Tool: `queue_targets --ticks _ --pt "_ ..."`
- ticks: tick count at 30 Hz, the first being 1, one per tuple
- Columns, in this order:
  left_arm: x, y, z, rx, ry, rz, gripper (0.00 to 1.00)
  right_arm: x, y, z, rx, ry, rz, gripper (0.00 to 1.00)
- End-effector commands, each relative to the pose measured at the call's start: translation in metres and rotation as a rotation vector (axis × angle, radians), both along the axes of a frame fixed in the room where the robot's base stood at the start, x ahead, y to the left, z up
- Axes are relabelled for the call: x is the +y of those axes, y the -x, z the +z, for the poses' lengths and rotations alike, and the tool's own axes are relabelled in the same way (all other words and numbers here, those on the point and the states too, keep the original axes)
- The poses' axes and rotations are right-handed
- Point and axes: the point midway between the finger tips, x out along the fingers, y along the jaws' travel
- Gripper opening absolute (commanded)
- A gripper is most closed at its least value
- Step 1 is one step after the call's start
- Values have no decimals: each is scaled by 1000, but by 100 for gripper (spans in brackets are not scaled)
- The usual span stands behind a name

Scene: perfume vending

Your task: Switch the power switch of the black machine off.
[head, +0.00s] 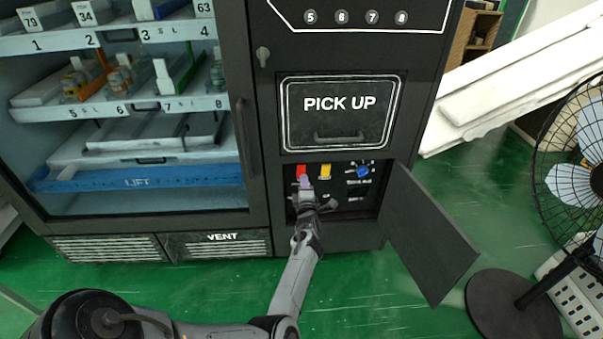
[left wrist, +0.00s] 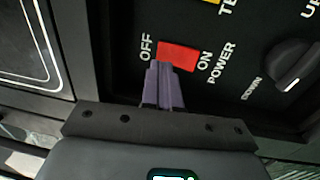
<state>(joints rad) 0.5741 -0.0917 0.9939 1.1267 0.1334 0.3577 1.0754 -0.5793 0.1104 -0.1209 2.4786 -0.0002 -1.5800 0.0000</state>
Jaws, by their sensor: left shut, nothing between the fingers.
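The black machine (head: 262,200) stands ahead with its lower control compartment open. The red power switch (head: 301,171) is at the upper left of the control panel. In the left wrist view the red switch (left wrist: 178,56) lies between the OFF and ON labels, with POWER written beside ON. My left gripper (head: 305,183) is shut and empty, its purple fingertips (left wrist: 163,78) right at the switch's lower edge, toward the OFF side. The fingertips hide a small part of the switch. I cannot tell whether they touch it or which way it is tilted. My right gripper is not in view.
A yellow switch (head: 325,171) and a blue knob (head: 362,172) sit right of the red switch. A black knob (left wrist: 296,65) shows in the wrist view. The open compartment door (head: 428,235) sticks out at right. A fan (head: 577,180) stands farther right.

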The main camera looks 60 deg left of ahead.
Motion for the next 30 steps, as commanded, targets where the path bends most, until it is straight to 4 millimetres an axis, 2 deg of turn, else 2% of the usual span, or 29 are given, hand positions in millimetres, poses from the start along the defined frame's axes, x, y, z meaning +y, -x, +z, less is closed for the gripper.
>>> queue_targets --ticks 1,3,12,19,30 --pt "-9 4 8 3 3 -1 0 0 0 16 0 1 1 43" --pt "-19 10 9 3 3 -1 0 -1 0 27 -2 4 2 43" --pt "-61 32 14 4 3 0 0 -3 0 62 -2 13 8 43" --pt "-79 41 13 2 2 0 0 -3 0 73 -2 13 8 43" --pt "-82 42 12 1 0 1 0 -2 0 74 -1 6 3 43"
